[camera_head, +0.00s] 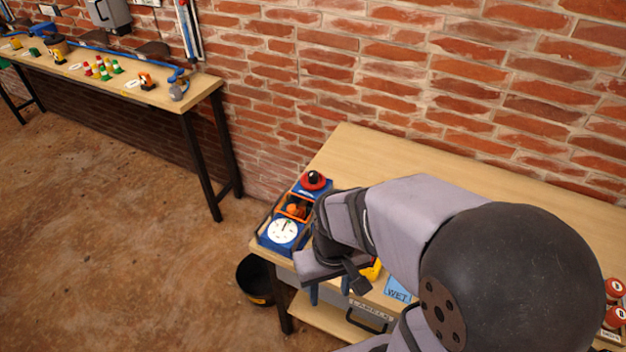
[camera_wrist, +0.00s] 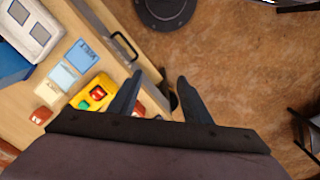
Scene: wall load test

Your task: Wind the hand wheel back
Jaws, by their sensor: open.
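A blue load tester (camera_head: 283,224) stands at the left end of the near bench. It has a white dial (camera_head: 283,231) in front, an orange frame in the middle and a red wheel with a black centre (camera_head: 313,181), apparently the hand wheel, at the back. My gripper (camera_head: 329,294) hangs at the bench's front edge, right of and nearer than the dial, apart from the wheel. In the wrist view its fingers (camera_wrist: 160,77) are spread and empty, over the bench edge and floor. The wheel is not seen in the wrist view.
A yellow box with red and green buttons (camera_wrist: 95,92) lies close left of the fingers in the wrist view. Blue cards (camera_wrist: 80,55) and a drawer handle (camera_wrist: 124,46) are near it. A black bucket (camera_head: 254,281) stands below. The bench back (camera_head: 365,150) is clear.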

